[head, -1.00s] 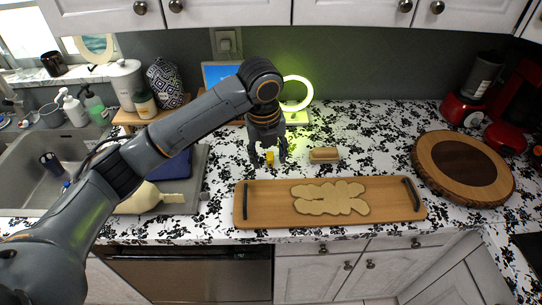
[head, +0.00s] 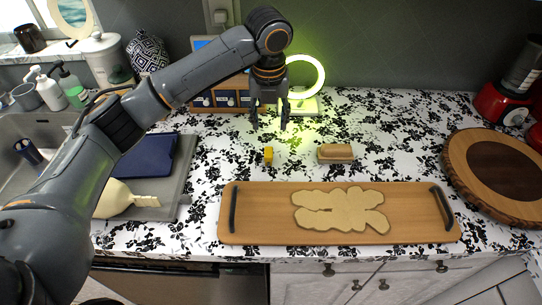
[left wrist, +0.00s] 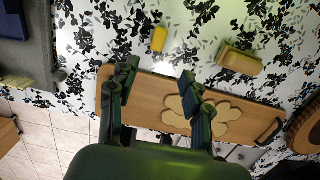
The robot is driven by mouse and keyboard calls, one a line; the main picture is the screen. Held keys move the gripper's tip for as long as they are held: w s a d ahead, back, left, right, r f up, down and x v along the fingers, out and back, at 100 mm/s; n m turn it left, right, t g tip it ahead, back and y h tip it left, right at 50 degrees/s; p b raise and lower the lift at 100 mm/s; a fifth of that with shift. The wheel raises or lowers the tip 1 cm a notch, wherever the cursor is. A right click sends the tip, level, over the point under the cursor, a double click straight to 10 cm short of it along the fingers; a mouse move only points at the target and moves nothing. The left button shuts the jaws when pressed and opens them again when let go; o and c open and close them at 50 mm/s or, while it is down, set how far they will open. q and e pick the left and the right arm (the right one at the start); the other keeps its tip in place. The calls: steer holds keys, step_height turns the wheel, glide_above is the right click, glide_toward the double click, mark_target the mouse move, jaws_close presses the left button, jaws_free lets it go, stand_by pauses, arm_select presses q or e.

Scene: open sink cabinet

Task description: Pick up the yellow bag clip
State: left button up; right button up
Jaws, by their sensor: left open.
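The small yellow bag clip (head: 268,155) lies on the black-and-white floral countertop, between the wooden tray and the lit ring lamp. It also shows in the left wrist view (left wrist: 159,39), near the top. My left gripper (head: 270,124) is open and empty, with its fingers pointing down. In the head view its fingertips appear just above and behind the clip, apart from it. In the left wrist view the open fingers (left wrist: 158,76) show below the clip, with nothing between them. My right gripper is not in view.
A tan block-like item (head: 335,153) lies right of the clip. The handled wooden tray (head: 270,225) with a tan shape on it is in front. A glowing ring lamp (head: 321,75) stands behind. A grey mat (head: 183,185) is left, a round wooden board (head: 462,190) right.

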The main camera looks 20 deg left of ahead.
arm_select(q)
steer(key=p, duration=0.1)
glide_toward(269, 151)
step_height(269, 151, down, 5)
steer(key=f, duration=0.1)
steer(key=f+p, duration=0.1)
steer(key=f, duration=0.1)
steer(key=w+f+p, duration=0.1)
steer(key=shift+a+f, duration=0.25)
steer(key=shift+f, duration=0.35)
steer(key=c, duration=0.8)
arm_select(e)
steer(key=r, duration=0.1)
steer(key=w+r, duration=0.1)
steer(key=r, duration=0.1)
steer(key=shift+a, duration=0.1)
